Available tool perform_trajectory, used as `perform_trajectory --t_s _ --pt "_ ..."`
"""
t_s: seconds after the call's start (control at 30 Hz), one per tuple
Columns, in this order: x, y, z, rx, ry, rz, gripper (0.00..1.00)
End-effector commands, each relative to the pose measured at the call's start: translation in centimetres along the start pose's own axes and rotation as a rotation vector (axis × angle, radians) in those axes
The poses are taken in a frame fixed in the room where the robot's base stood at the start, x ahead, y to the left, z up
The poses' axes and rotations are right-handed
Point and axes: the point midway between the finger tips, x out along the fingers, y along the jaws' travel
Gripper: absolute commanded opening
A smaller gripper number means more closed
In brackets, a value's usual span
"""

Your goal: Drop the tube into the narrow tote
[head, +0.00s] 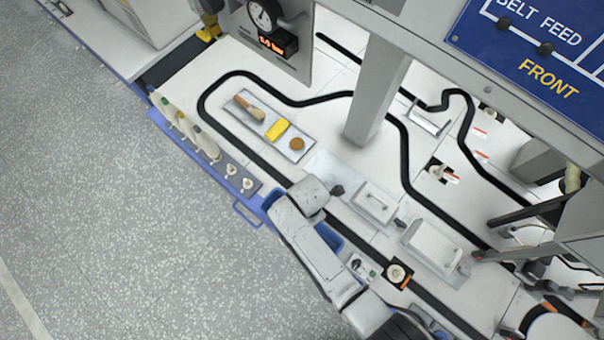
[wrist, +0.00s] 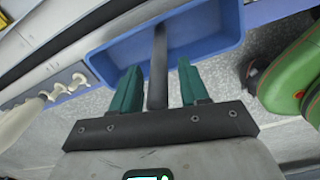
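My gripper (wrist: 158,85) shows in the wrist view with two green fingers standing apart. A dark grey tube (wrist: 158,65) lies lengthwise between them, with a narrow gap visible on each side. Its far end overlaps the inside of a blue tote (wrist: 207,47), and its near end reaches back to the gripper's dark bar. Whether the tube touches the tote, I cannot tell. In the head view, parts of the blue tote (head: 328,236) show beside my arm; the arm hides my fingers and the tube.
A blue-edged rack (head: 222,168) with several pale bobbins runs along the bench's front edge. A tray (head: 268,140) holds a brush, a yellow block and a round brown piece. Lidded boxes (head: 436,246) stand to the right. A grey post (head: 378,90) rises behind. The speckled floor is clear.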

Motion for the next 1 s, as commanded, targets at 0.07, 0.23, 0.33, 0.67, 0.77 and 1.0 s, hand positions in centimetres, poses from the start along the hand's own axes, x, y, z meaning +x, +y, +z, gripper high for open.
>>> perform_trajectory --t_s 0.07,0.23,0.33,0.67,0.77,1.0 --pt "0.0 0.0 0.0 0.0 0.0 0.0 0.51" --pt "0.0 0.0 0.0 0.0 0.0 0.0 0.51" --pt "-0.3 0.0 0.0 0.0 0.0 0.0 0.51" --pt "-5.5 0.1 0.0 0.001 0.0 0.004 0.51" --pt "-7.3 0.0 0.0 0.0 0.0 0.002 0.51" --pt "-10.2 0.0 0.0 0.001 0.0 0.001 0.51"
